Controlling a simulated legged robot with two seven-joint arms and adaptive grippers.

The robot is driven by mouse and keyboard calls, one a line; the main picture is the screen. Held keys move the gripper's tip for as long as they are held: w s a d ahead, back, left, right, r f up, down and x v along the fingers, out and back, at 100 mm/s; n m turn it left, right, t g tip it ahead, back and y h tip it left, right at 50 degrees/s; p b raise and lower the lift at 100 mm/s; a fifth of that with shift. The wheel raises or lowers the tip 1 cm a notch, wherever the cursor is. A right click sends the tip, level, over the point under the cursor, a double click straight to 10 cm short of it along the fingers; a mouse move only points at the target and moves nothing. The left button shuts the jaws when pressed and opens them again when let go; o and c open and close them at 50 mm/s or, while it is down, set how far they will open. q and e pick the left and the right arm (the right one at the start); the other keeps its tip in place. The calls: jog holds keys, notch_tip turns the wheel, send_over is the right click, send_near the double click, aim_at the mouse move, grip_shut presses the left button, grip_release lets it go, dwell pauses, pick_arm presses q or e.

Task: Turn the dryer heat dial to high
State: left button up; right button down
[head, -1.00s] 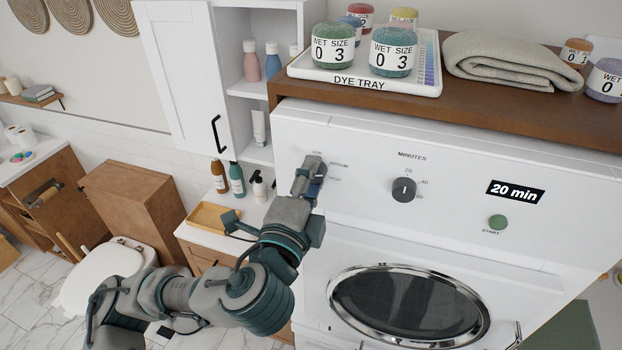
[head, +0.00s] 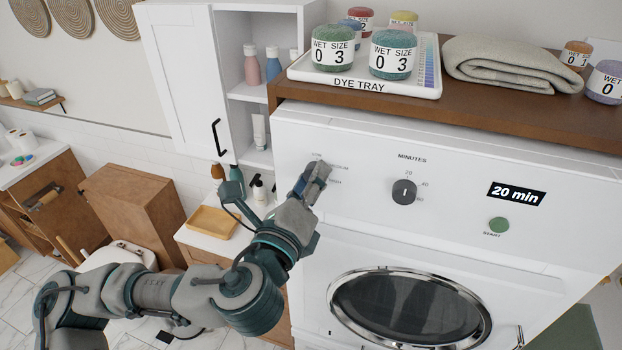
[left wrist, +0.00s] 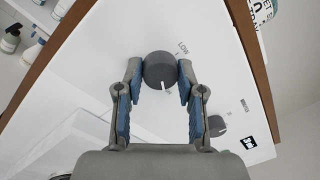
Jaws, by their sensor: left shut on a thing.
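The dryer (head: 440,150) has a white sloping panel. Its heat dial (left wrist: 159,68) is a dark grey round knob. My left gripper (left wrist: 160,78) is shut on the heat dial, one finger on each side. In the left wrist view, the dial's white mark points down, toward small, partly hidden lettering; LOW is printed up and to the right of the dial. In the head view, my left gripper (head: 311,182) covers most of the dial, with small labels around it. My right gripper is not in view.
The minutes dial (head: 404,191), a 20 min display (head: 516,194) and a green start button (head: 498,225) are to the right on the panel. A dye tray (head: 364,86) and folded towel (head: 513,62) lie on the wooden shelf above. Bottles stand on the counter at left.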

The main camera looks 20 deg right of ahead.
pick_arm(q)
jog(key=shift+s+d+f+m, duration=0.1)
jog(key=shift+f+m, duration=0.3)
jog(key=o, duration=1.1)
jog(key=shift+o, duration=0.2)
jog(key=shift+r, duration=0.15)
jog(key=v, duration=1.1)
jog(key=shift+s+a, duration=0.25)
jog(key=shift+a, duration=0.1)
jog(key=shift+d, duration=0.1)
